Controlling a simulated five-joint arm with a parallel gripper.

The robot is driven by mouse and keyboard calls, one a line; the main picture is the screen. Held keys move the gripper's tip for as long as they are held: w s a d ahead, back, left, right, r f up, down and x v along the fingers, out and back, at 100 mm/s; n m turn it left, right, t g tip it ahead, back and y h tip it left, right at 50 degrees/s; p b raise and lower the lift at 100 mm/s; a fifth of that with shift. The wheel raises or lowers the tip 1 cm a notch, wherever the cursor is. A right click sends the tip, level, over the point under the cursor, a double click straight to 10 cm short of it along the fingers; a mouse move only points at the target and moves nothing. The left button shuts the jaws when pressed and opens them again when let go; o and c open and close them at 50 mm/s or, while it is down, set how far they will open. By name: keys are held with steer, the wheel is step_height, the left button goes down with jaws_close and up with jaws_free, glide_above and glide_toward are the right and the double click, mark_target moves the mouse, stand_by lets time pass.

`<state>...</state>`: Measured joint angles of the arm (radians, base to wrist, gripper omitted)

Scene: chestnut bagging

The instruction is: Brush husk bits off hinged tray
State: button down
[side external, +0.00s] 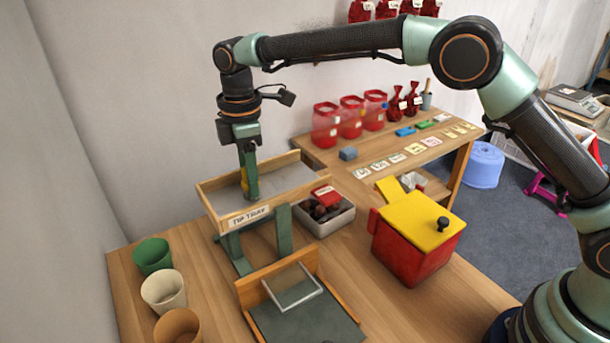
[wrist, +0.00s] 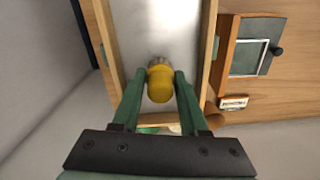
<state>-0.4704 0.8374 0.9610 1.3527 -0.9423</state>
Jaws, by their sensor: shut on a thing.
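The hinged tip tray (side external: 234,221) is a wooden frame with a grey metal floor, standing on green legs at the left of the table. Its wooden side wall and bare metal floor (wrist: 159,30) also show in the wrist view. My gripper (side external: 249,192) points down into the tray, near its left end. In the wrist view my gripper (wrist: 159,85) is shut on a brush (wrist: 160,84) with a yellow handle and a pale tip at the tray floor. The brush is mostly hidden in the side view. I cannot make out any husk bits on the floor.
A grey bin of chestnuts (side external: 342,217) stands right of the tray. A red box with a yellow lid (side external: 416,235) is further right. Three cups, one green (side external: 153,256), stand at front left. A green board with a metal frame (side external: 300,318) lies in front.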

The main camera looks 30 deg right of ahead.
steer(key=shift+a, duration=2)
step_height(320, 180, up, 8)
steer(key=shift+d, duration=0.1)
